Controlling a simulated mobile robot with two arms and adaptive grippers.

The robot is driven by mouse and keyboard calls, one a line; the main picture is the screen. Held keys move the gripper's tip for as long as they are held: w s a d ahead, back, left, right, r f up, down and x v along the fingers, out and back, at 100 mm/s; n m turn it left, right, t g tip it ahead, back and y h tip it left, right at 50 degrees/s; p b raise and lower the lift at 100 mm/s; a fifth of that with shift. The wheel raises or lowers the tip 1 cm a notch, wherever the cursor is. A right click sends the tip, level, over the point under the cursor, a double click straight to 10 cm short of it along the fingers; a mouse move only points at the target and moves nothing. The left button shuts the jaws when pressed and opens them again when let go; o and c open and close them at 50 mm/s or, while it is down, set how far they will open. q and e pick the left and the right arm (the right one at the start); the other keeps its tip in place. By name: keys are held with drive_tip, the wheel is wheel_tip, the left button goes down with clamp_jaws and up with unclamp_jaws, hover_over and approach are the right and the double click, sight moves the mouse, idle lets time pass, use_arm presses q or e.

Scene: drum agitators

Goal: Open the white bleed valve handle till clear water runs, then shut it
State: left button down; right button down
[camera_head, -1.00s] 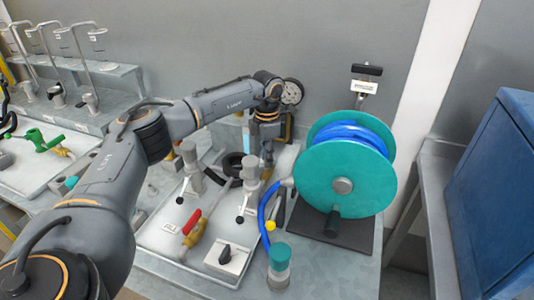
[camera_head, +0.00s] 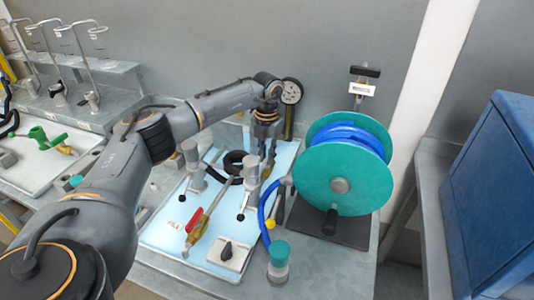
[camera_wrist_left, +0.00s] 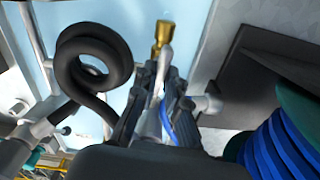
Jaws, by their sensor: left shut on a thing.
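My left gripper (camera_head: 267,152) points down over the back right of the tray (camera_head: 172,238), whose floor looks light blue. In the left wrist view its fingers (camera_wrist_left: 158,88) are shut on the white bleed valve handle (camera_wrist_left: 165,60). The brass valve end (camera_wrist_left: 162,32) shows just beyond the fingertips. In the head view the gripper hides most of this valve. I cannot make out a running stream or the exact handle angle. My right gripper is not in view.
A black hose coil (camera_head: 234,162) and grey clamp posts (camera_head: 251,178) stand close left of the gripper. A red-handled brass valve (camera_head: 195,224) lies in front. A teal reel with blue hose (camera_head: 341,182) stands close right.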

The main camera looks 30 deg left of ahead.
use_arm(q)
drive_tip(key=shift+r+n, duration=0.1)
drive_tip(key=shift+n, duration=0.2)
drive_tip(key=c, duration=1.4)
unclamp_jaws()
wheel_tip(320, 180, up, 12)
drive_tip(key=shift+f, duration=0.1)
